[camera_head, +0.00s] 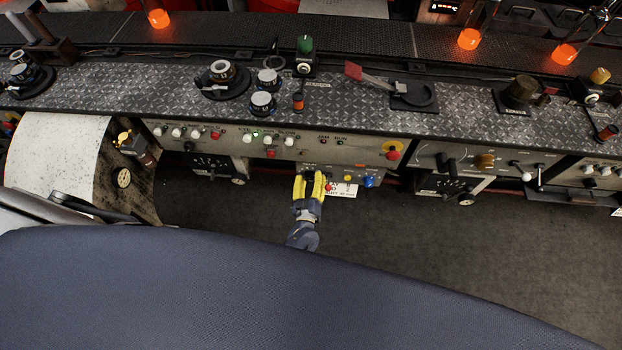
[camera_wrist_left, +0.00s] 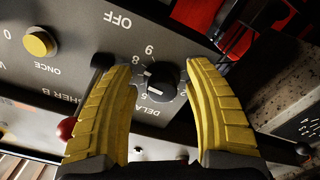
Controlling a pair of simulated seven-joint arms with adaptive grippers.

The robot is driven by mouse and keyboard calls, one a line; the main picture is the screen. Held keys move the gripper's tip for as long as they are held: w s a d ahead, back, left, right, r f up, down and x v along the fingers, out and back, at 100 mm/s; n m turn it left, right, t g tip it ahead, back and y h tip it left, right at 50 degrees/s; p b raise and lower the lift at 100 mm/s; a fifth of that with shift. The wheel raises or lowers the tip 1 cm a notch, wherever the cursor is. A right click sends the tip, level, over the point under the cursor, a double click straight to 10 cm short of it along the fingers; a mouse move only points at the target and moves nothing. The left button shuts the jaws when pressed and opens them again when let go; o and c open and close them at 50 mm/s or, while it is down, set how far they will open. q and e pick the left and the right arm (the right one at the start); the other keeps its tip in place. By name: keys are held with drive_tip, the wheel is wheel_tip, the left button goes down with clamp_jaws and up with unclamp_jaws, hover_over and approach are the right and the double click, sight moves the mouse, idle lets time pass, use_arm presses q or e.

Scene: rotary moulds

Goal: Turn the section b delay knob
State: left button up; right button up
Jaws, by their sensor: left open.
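The delay knob (camera_wrist_left: 161,80) is black with a pale pointer and a number dial, on a dark panel (camera_wrist_left: 85,20) marked OFF, ONCE and DELAY, with the lettering upside down in the left wrist view. My left gripper (camera_wrist_left: 163,68) is open, its yellow fingers on either side of the knob. Contact with the knob cannot be told. In the head view the left gripper (camera_head: 310,177) is at the small control panel under the machine's front, and it hides the knob there. My right gripper is not in view.
In the left wrist view a black lever with a red ball (camera_wrist_left: 67,128) stands close beside one finger, and a yellow button (camera_wrist_left: 40,42) lies beyond it. In the head view a blue knob (camera_head: 369,182) is right of the gripper. The floor (camera_head: 430,250) in front is clear.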

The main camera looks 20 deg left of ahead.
use_arm(q)
drive_tip(key=s+d, duration=0.2)
drive_tip(key=s, duration=0.9)
drive_tip(key=shift+s, duration=0.4)
drive_tip(key=s+n, duration=0.2)
drive_tip(key=s, duration=0.3)
drive_tip(key=w, duration=0.5)
drive_tip(key=w+a, duration=0.1)
drive_tip(key=w, duration=0.5)
drive_tip(key=w+a, duration=0.1)
drive_tip(key=w, duration=0.5)
drive_tip(key=shift+a+r, duration=0.25)
drive_tip(key=shift+s, duration=0.1)
drive_tip(key=shift+c, duration=0.5)
clamp_jaws()
